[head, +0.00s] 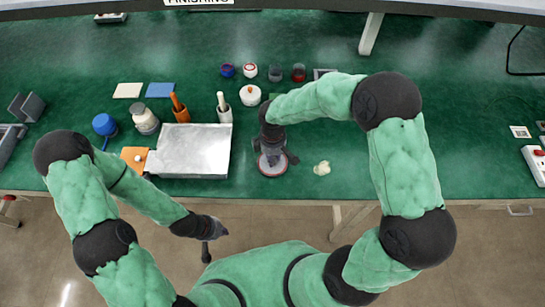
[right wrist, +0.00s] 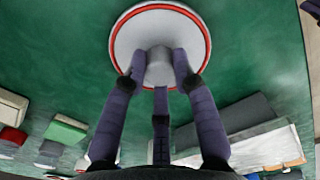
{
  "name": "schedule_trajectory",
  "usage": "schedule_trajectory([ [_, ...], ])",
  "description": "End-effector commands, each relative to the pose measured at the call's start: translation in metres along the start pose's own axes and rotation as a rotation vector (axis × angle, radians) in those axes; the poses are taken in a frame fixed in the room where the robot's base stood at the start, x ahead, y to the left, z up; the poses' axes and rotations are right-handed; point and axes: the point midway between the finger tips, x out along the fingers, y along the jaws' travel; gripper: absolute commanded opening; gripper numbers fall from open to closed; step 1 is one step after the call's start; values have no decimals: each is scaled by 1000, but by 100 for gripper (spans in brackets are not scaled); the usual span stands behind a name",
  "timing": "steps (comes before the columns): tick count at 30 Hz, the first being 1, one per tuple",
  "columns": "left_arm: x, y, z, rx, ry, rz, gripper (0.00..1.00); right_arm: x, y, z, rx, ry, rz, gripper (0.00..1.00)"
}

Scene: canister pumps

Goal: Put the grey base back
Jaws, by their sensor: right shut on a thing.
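The grey base (head: 270,168) is a round disc with a red ring near its rim, at the front middle of the green table in the head view. In the right wrist view the grey base (right wrist: 125,42) shows its grey face and a raised centre hub. My right gripper (right wrist: 160,72) has its fingers closed around that hub. In the head view my right gripper (head: 271,154) points down over the base and hides part of it. I cannot tell whether the base touches the table. My left gripper (head: 213,235) hangs over the floor in front of the table; its fingers are unclear.
A silver box (head: 192,150) stands left of the base. Behind are a white lidded pot (head: 250,95), a white cup with a stick (head: 224,112) and several small jars. The table's right part is largely clear.

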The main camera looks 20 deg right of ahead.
Motion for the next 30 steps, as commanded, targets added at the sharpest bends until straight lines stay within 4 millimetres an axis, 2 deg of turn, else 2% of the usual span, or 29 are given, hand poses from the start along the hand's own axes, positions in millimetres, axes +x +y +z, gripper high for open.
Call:
schedule_trajectory([
  [8,1,0,0,0,1,0,0,1,0,0,0,1,1,0],
  [9,1,0,0,0,1,0,0,2,0,0,0,1,1,31],
  [11,1,0,0,0,0,0,0,1,0,0,0,1,1,48],
  [12,0,0,0,0,1,0,0,1,0,0,0,1,1,52],
  [23,-1,0,0,0,0,0,0,-2,0,0,1,1,1,52],
  [26,-5,2,0,0,0,0,0,-11,0,0,1,1,2,52],
  [30,-13,5,0,0,0,0,0,-35,1,-1,0,3,4,52],
])
